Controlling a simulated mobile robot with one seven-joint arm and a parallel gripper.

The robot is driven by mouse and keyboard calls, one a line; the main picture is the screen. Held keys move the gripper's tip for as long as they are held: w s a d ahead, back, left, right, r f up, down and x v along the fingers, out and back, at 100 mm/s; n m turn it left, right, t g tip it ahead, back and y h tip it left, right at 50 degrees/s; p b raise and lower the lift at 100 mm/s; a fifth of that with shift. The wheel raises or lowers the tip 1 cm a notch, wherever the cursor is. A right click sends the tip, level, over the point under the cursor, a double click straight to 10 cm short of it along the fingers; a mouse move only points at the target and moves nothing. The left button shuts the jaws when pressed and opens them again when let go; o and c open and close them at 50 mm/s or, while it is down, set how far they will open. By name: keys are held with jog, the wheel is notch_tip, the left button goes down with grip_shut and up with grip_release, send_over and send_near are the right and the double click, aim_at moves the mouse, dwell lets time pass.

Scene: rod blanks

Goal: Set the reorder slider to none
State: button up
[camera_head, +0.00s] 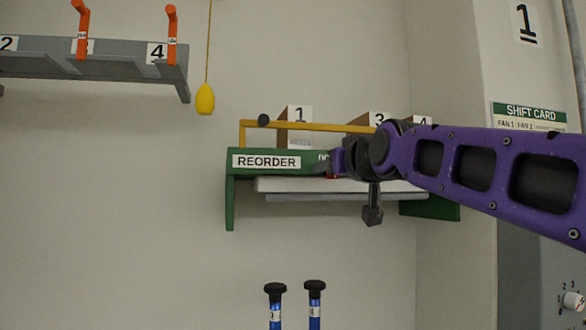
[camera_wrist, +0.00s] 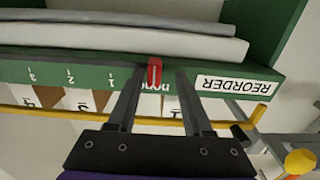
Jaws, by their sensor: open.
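The red reorder slider (camera_wrist: 154,74) sits on the green shelf edge (camera_wrist: 215,69), lined up with the "none" mark, whose letters it partly covers. The marks 1, 2 and 3 run off to the left in the upside-down wrist view. My gripper (camera_wrist: 156,76) is open, with one finger on each side of the slider and a visible gap to both. In the head view my gripper (camera_head: 328,162) is at the shelf front, just right of the REORDER label (camera_head: 266,161), and hides most of the slider and scale.
A yellow rail (camera_head: 350,127) runs above the shelf, with numbered boxes (camera_head: 297,140) behind it. A pale slab (camera_head: 290,185) lies under the shelf front. A yellow pull (camera_head: 205,99) hangs left. Two blue-handled rods (camera_head: 315,310) stand below.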

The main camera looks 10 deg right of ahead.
jog(key=shift+d, duration=0.15)
jog(key=s+b, duration=0.2)
jog(key=s, duration=1.5)
jog(key=shift+s, duration=0.25)
